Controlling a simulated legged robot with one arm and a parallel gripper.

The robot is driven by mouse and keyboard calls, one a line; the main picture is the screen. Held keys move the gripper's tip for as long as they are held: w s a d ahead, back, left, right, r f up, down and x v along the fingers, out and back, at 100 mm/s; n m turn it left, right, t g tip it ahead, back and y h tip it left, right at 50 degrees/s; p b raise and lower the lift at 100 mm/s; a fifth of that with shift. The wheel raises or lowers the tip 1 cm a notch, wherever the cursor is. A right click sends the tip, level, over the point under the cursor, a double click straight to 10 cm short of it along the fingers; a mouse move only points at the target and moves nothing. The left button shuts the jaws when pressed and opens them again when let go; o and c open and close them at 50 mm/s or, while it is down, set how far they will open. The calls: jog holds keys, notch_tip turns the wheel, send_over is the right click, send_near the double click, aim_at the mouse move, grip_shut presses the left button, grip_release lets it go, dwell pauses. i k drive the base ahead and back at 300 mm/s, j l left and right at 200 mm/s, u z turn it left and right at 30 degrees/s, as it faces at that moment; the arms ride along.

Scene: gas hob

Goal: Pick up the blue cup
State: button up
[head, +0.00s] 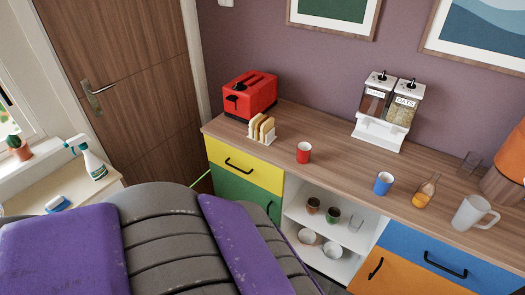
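The blue cup (383,184) stands upright on the wooden counter (340,170), near its front edge and right of the middle of the head view. A red cup (303,153) stands to its left, and a bottle with amber liquid (424,192) stands to its right. Nothing touches the blue cup. My gripper is not in view.
A frosted mug (472,212) and an orange lamp (510,165) stand at the right. A cereal dispenser (388,115) stands behind the blue cup. A red toaster (250,95) and toast rack (261,130) are at the left. Open shelves (345,238) hold cups and bowls below.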

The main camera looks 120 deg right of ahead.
aim_at(385, 180)
jog(key=z, duration=5.4)
jog(key=i+j+z, duration=0.1)
jog(key=z, duration=0.35)
jog(key=j+z, duration=0.25)
jog(key=z, duration=0.2)
jog(key=i+j+z, duration=0.1)
jog(key=j+z, duration=0.15)
jog(key=z, duration=0.2)
